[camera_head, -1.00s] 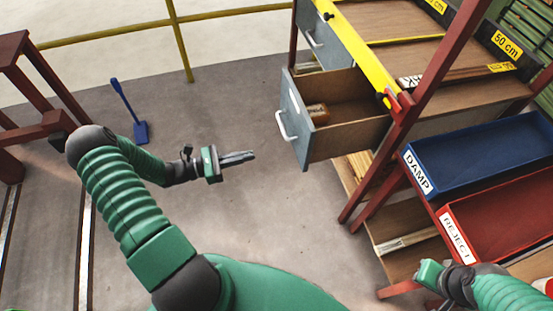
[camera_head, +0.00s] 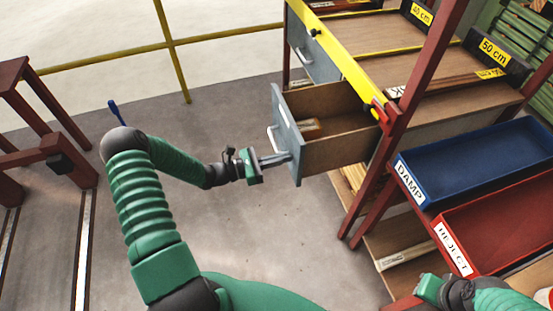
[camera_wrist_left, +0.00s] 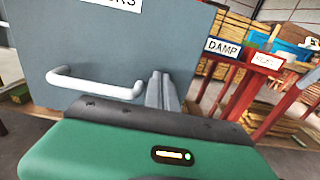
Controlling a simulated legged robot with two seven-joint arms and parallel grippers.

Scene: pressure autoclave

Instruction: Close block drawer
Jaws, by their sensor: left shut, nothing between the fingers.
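The block drawer (camera_head: 340,148) is pulled out from the shelving unit, with a wooden block (camera_head: 310,128) inside it. Its grey front (camera_head: 285,125) has a white handle (camera_head: 276,142), and in the left wrist view this handle (camera_wrist_left: 95,84) lies left of my fingers. My left gripper (camera_head: 277,160) is shut and empty, its fingertips at the lower part of the drawer front, beside the handle and not around it. I cannot tell whether the tips touch the panel. My right gripper (camera_head: 428,290) is at the lower right; its fingers are not clear.
A closed grey drawer (camera_head: 312,52) sits behind the open one. A blue DAMP tray (camera_head: 420,196) and a red REJECT tray (camera_head: 460,262) stand to the right. A red post (camera_head: 425,85) rises beside the drawer. The floor in front is clear.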

